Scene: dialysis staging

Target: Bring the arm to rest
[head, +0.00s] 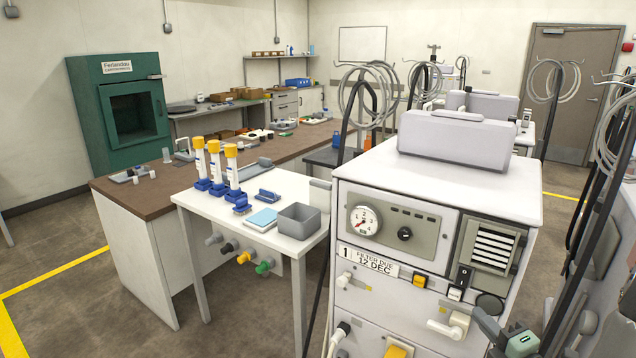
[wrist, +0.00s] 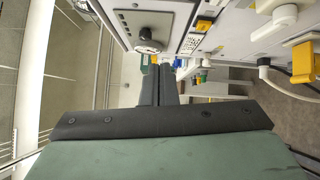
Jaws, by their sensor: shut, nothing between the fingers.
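My gripper (wrist: 158,68) shows in the wrist view with its two dark fingers together and nothing between them. Its fingertips point toward the white dialysis machine, whose front panel (wrist: 190,14) and round gauge (wrist: 148,38) appear sideways beyond them. I cannot tell the exact gap, but no contact shows. In the head view the same kind of machine (head: 440,185) stands large in front, with a gauge (head: 364,221) and a label reading "1 FILTER DUE 12 DEC" (head: 367,261). The gripper's fingertips cannot be made out clearly in the head view.
A white side table (head: 180,197) holds yellow-capped tubes (head: 231,165) in blue holders, a grey bin (head: 299,221) and a blue pad (head: 262,218). Poles with coiled hoses (head: 368,90) stand around the machines. Open floor (head: 80,290) lies at left.

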